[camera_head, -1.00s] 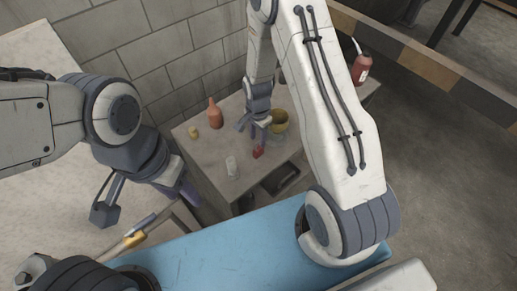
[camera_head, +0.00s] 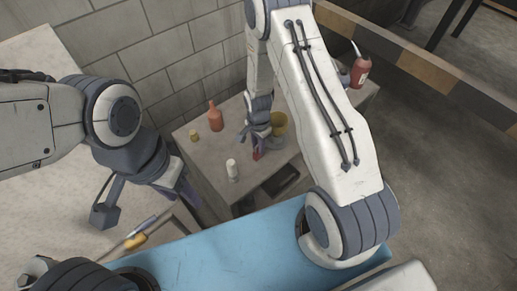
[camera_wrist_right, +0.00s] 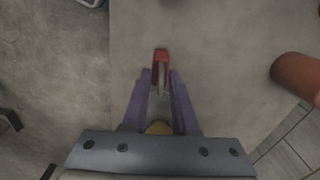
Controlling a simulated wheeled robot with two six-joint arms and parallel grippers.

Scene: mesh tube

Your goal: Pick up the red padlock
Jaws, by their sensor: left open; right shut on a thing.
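The red padlock (camera_wrist_right: 161,56) is between the tips of my right gripper (camera_wrist_right: 160,82) in the right wrist view, with its red body past the fingers and a pale grey part between them. In the head view the padlock (camera_head: 256,154) is a small red patch under my right gripper (camera_head: 257,146), at the table (camera_head: 205,165). My right gripper is shut on it. Whether the padlock still touches the table is hard to tell. My left gripper (camera_head: 150,205) is open and empty at the left, away from the padlock.
On the table, an orange bottle (camera_head: 215,118) and a small yellow item (camera_head: 194,135) stand left of my right gripper. A white cylinder (camera_head: 232,170) stands in front, and a yellow bowl (camera_head: 279,124) is close at the right. A red bottle (camera_head: 360,72) stands further right.

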